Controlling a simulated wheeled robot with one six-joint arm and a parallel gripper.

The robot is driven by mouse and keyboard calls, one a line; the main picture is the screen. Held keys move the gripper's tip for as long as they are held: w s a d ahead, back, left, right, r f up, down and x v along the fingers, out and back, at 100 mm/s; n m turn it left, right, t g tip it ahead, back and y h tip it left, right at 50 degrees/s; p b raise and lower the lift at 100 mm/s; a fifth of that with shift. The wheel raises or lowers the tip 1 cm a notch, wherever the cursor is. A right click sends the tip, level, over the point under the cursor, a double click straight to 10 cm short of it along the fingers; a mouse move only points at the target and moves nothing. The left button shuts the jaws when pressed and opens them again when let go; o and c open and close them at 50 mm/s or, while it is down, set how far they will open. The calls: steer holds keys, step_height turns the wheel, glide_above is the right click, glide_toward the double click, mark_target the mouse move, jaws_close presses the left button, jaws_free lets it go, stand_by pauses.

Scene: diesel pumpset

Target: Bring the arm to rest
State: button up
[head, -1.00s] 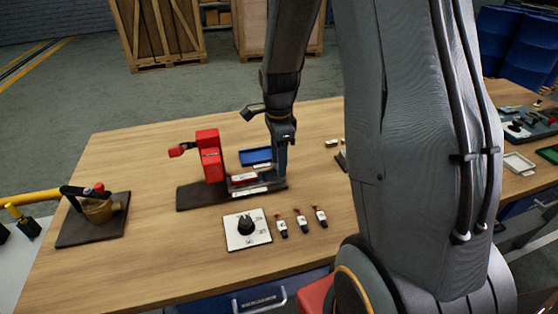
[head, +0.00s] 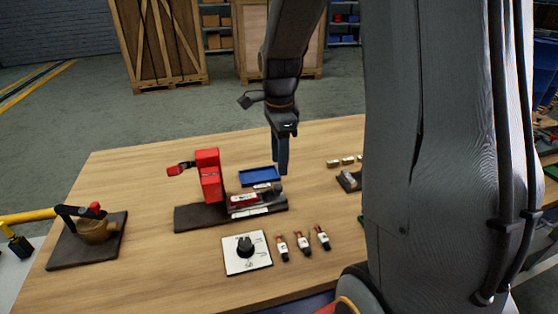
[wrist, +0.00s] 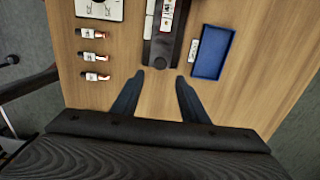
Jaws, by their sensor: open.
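My arm reaches down over the wooden table (head: 150,170) from the upper right of the head view. My gripper (head: 281,172) hangs above the table by the right end of a dark base plate (head: 195,217), near a blue tray (head: 258,176). In the wrist view my gripper (wrist: 158,80) has its two fingers well apart, with only bare wood and the end of the dark plate between and below them. Nothing is held. The wrist view also shows the blue tray (wrist: 213,52) to the right of the fingers.
A red unit (head: 208,176) stands on the dark plate. In front are a white dial panel (head: 247,253) and several small red-and-white pieces (head: 303,243). A brass valve (head: 97,230) is at left. Small blocks (head: 347,161) lie at right. Wooden crates (head: 158,42) stand behind.

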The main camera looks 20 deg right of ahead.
steer(key=s+a+f+n, duration=0.1)
steer(key=s+a+n, duration=0.3)
steer(key=n, duration=0.6)
steer(key=s+a+f+n+t, duration=0.1)
steer(key=s+a+n, duration=0.3)
steer(key=s+n, duration=0.5)
steer(key=shift+f+n, duration=0.35)
steer(key=shift+n, duration=0.05)
